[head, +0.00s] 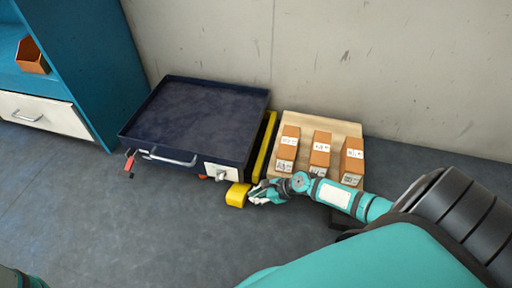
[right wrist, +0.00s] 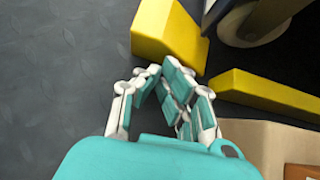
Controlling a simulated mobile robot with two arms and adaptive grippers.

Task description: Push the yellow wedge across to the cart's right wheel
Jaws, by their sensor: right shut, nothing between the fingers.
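The yellow wedge (head: 238,195) lies on the floor at the front right corner of the dark blue cart (head: 200,115). In the right wrist view the wedge (right wrist: 168,35) is just beyond my fingertips, and the cart's wheel (right wrist: 255,25) is close to its right. I cannot tell whether wedge and wheel touch. My right gripper (head: 257,193) is shut and empty, low beside the wedge's right side in the head view. The fingertips (right wrist: 165,69) are at or very near the wedge; contact is unclear. My left gripper is not in view.
A long yellow bar (head: 264,145) lies along the cart's right side. Right of it, a wooden pallet (head: 325,121) holds 3 labelled cardboard boxes (head: 319,150). A teal shelf unit (head: 85,70) stands at left. The grey floor in front of the cart is clear.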

